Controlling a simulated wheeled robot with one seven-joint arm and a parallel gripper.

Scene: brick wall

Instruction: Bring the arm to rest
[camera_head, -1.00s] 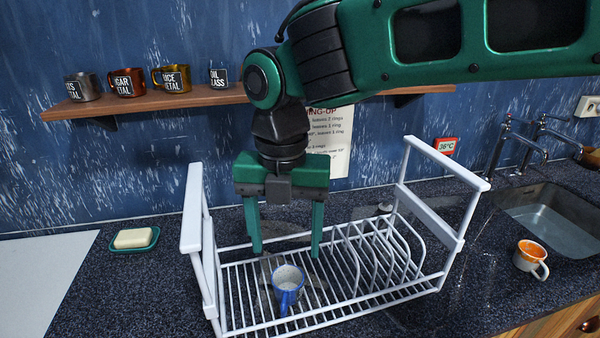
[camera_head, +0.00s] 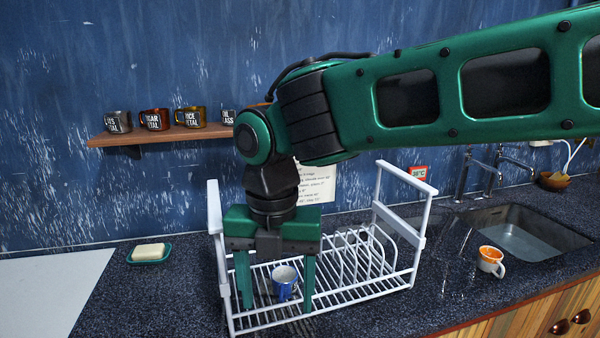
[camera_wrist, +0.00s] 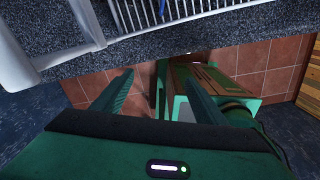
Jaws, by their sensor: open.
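My gripper (camera_head: 275,292) is open, with two green fingers pointing down. My arm reaches in from the right of the head view.
The white dish rack (camera_head: 400,184) stands on the dark counter. A soap dish (camera_head: 149,254) is at the left. Several labelled mugs stand on the wall shelf (camera_head: 170,137).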

